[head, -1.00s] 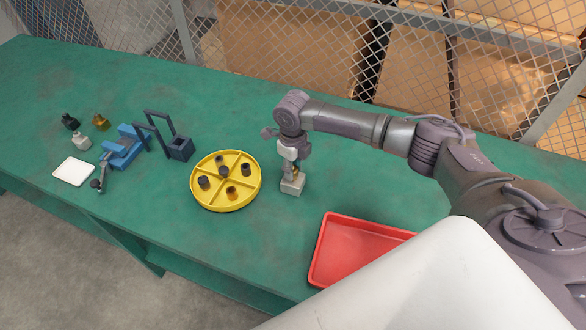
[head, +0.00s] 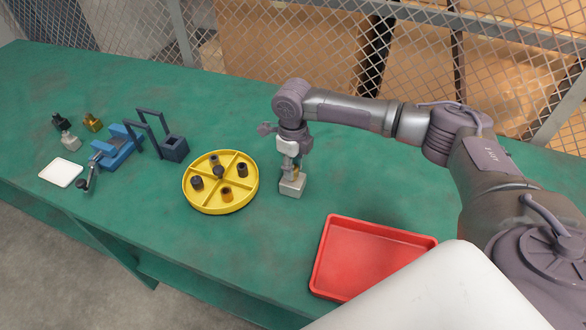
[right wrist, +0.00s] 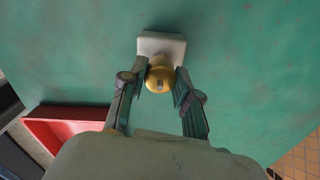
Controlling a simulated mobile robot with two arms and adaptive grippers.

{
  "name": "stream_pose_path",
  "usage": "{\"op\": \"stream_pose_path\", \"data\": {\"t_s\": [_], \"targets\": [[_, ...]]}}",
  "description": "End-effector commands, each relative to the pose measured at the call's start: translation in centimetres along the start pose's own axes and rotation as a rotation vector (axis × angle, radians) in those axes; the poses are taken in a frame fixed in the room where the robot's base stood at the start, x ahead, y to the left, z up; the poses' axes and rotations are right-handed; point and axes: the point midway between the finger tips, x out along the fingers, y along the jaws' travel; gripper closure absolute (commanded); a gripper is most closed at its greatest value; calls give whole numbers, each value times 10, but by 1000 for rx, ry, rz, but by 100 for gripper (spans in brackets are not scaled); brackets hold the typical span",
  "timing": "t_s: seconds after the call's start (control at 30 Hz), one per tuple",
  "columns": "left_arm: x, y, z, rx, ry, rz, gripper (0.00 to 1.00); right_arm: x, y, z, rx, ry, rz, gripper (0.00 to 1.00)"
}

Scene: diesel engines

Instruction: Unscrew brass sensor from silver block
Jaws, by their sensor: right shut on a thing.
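The silver block (head: 292,186) stands on the green table, right of the yellow round tray. It also shows in the right wrist view (right wrist: 160,44). The brass sensor (right wrist: 159,79) sits at the block, its rounded top toward the wrist camera. In the head view it is mostly hidden by the fingers. My right gripper (head: 291,166) points down over the block and is shut on the brass sensor, with one finger on each side of it. My left gripper is not in view.
The yellow divided tray (head: 214,206) with several dark cylindrical parts stands close left of the block. A red tray (head: 373,250) lies in front on the right. Blue fixtures (head: 116,156), small fittings and a white plate (head: 61,172) are farther left. A mesh fence (head: 400,40) runs behind the table.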

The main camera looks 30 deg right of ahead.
Motion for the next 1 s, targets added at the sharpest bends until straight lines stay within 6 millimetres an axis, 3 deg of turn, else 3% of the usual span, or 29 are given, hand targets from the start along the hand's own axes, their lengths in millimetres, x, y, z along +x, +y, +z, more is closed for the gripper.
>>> {"op": "stream_pose_path", "data": {"t_s": [0.23,0.27,0.43,1.0], "targets": [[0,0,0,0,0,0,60,0,1,0,-1,-2,1,100],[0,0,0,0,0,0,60,0,1,0,-1,-1,1,65],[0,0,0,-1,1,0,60,1,1,0,-1,0,1,39],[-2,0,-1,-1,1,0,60,0,0,-1,6,2,1,44]]}}
